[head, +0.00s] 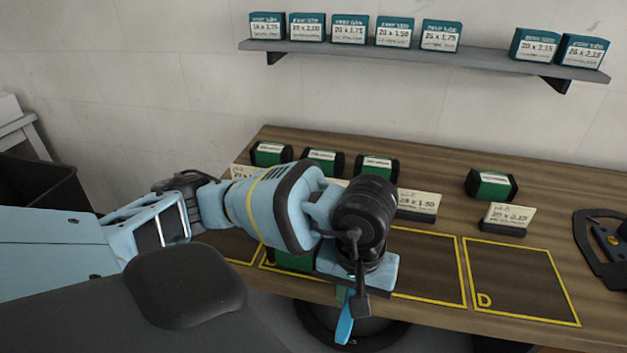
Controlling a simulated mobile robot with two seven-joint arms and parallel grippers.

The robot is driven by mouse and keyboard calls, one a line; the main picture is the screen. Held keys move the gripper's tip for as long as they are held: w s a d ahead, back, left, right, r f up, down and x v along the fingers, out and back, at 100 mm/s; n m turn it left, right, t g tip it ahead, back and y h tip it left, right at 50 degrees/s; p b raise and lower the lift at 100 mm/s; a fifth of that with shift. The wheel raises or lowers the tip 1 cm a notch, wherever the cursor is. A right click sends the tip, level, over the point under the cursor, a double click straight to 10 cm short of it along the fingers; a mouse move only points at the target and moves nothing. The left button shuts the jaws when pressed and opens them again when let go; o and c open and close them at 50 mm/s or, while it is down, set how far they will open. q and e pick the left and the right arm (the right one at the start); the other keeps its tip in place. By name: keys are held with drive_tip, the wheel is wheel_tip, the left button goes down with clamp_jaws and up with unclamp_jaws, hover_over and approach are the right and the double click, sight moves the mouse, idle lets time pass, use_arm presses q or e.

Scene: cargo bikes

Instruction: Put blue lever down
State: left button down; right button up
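The blue lever (345,328) hangs at the lower middle of the head view, in front of the table's front edge. My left gripper (360,301) points downward at the end of the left arm and appears shut on the upper end of the lever. The wrist and fingers hide that end and the exact contact. My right gripper is not in view.
The wooden table (435,168) bears several dark boxes with green bands, such as one at the right (491,184), small label cards (508,216), and yellow-outlined areas, one marked D (520,275). A black tool (600,245) lies at the right edge. A shelf (420,58) holds teal boxes.

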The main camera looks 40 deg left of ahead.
use_arm(q)
drive_tip(key=n, duration=0.4)
drive_tip(key=d+n+p, duration=0.1)
drive_tip(key=n, duration=0.1)
drive_tip(key=shift+w+r, duration=0.3)
drive_tip(key=shift+w+d+r+n+p, duration=0.4)
drive_tip(key=shift+d+n+p, duration=0.3)
drive_tip(key=shift+n, duration=4.5)
drive_tip(key=shift+w+d+r+n+p, duration=0.35)
drive_tip(key=shift+d+r+n+p, duration=0.25)
drive_tip(key=shift+n, duration=4.6)
drive_tip(key=shift+w+d+r+n+p, duration=0.35)
drive_tip(key=shift+d+n+p, duration=0.45)
drive_tip(key=shift+n, duration=4.4)
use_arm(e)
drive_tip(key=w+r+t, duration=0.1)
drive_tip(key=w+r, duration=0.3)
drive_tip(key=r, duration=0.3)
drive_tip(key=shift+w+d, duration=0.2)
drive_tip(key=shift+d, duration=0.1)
use_arm(q)
drive_tip(key=w+a, duration=0.2)
drive_tip(key=a, duration=0.2)
drive_tip(key=w+a+f, duration=0.1)
drive_tip(key=w+a, duration=0.2)
drive_tip(key=a, duration=0.2)
drive_tip(key=w+a, duration=0.2)
drive_tip(key=a, duration=0.3)
drive_tip(key=shift+w+a+f, duration=0.2)
drive_tip(key=shift+f, duration=0.05)
